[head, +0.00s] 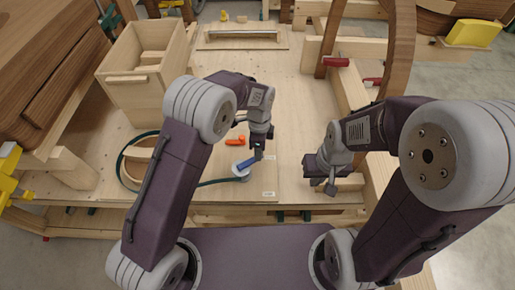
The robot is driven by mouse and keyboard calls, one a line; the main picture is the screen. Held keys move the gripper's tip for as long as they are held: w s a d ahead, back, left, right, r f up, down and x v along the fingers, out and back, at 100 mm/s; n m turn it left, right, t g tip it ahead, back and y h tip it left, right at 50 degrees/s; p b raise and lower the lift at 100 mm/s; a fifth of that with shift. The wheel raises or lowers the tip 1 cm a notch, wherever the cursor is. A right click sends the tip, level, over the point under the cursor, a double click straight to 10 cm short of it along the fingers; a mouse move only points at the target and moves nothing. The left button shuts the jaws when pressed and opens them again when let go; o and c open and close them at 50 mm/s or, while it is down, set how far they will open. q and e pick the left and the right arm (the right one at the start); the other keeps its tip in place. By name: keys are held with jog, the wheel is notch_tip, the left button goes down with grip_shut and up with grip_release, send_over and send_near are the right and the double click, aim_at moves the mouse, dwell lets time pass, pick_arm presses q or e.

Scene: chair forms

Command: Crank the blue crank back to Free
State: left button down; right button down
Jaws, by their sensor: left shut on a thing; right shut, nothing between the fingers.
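The blue crank (247,163) sits on a round pale hub (241,173) on the wooden board, near the board's front edge. My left gripper (258,153) points down at the crank's outer end and is shut on the blue crank; its fingers partly hide that end. Small pale labels (268,194) lie on the board to the right of the hub, too small to read. My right gripper (331,187) is shut and empty, well to the right of the crank, over a wooden block near the table's front edge.
An orange piece (235,141) lies just behind the crank. A dark green strap (208,183) runs from the hub leftward around a wooden form. A wooden box (140,85) stands at the back left. A tall curved wooden piece (402,45) rises on the right.

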pick_arm(q)
jog(key=shift+d, duration=0.1)
dwell(0.3)
jog(key=c, duration=1.2)
grip_release()
jog(key=shift+o, duration=0.2)
jog(key=shift+r, duration=0.1)
jog(key=shift+r, duration=0.4)
notch_tip(320, 180, up, 8)
jog(key=shift+w+r+b, duration=0.1)
jog(key=shift+b, duration=0.7)
